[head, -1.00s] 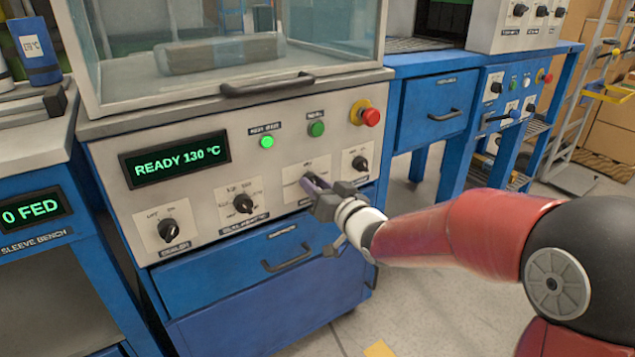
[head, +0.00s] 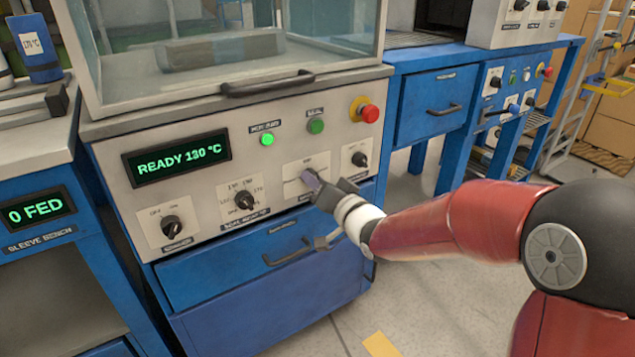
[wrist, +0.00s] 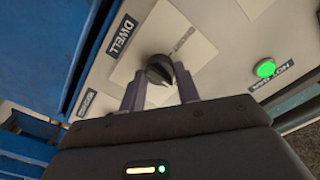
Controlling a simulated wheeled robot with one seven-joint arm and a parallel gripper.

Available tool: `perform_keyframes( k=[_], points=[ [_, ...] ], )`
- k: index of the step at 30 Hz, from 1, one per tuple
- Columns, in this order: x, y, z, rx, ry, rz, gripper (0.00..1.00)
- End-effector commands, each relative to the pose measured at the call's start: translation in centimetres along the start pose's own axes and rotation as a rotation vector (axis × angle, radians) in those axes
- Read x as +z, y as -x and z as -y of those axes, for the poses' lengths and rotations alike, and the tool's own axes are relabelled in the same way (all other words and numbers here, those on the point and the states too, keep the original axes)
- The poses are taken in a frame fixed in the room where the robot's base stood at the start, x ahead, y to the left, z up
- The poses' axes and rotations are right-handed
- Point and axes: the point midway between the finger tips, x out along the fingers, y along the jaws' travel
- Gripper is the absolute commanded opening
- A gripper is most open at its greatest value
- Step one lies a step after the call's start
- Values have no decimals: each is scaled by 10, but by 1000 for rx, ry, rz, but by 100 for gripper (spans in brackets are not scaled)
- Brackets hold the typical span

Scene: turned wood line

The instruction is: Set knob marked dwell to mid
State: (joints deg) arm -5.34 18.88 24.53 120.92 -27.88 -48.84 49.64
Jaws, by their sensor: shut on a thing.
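The dwell knob (wrist: 158,68) is dark and round with a pale pointer line, on a white plate beside the label DWELL (wrist: 120,37) in the wrist view. My gripper (wrist: 160,82) is shut on it, with one finger on each side. In the head view my gripper (head: 313,182) meets the panel at the third knob plate (head: 306,168). There the fingers hide the knob. I cannot read the scale marks around it clearly.
The panel has a READY 130 °C display (head: 176,160), a left knob (head: 171,228), a middle knob (head: 244,200) and a right knob (head: 360,159). A red stop button (head: 369,113) sits above. A blue drawer with a handle (head: 287,252) is below my gripper.

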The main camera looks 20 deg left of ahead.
Motion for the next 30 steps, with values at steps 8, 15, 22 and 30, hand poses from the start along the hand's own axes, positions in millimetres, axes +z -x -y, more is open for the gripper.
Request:
perform_keyframes(
  k=[8,15,22,30],
  points=[
    [1,0,-1,1,0,2,49],
    [0,0,0,1,1,1,54],
    [0,15,0,2,3,1,54],
    [0,61,-1,4,2,0,54]
  ],
)
